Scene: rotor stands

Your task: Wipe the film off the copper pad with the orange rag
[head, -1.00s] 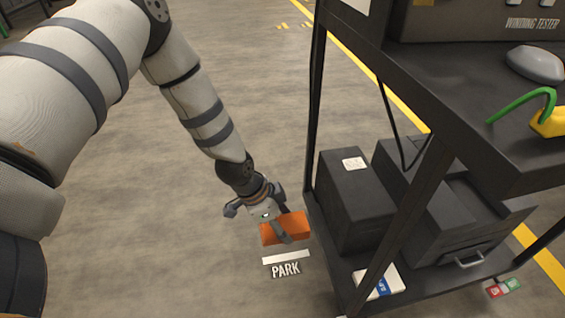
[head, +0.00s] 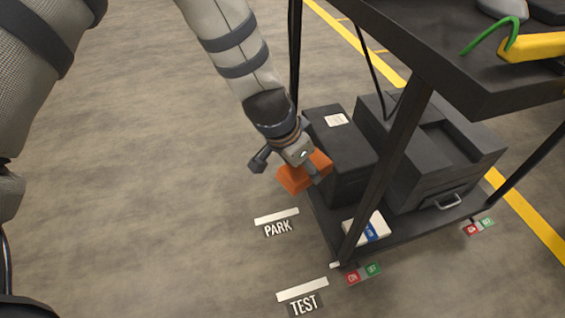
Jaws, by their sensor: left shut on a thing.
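The orange rag (head: 295,179) is a small orange block shape in the head view, left of the cart's lower shelf. My left gripper (head: 292,172) is shut on it and holds it close beside the dark box on that shelf. I cannot tell whether the rag touches the box or the cart. The copper pad and its film are not seen in this view. My right gripper is not in view.
A dark cart (head: 420,235) carries a dark box (head: 340,150), a larger case (head: 440,160) and a white-blue packet (head: 367,230) low down. Its upper shelf holds a yellow thing with a green hook (head: 535,47). Open floor lies left, with PARK (head: 278,228) and TEST (head: 303,304) labels.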

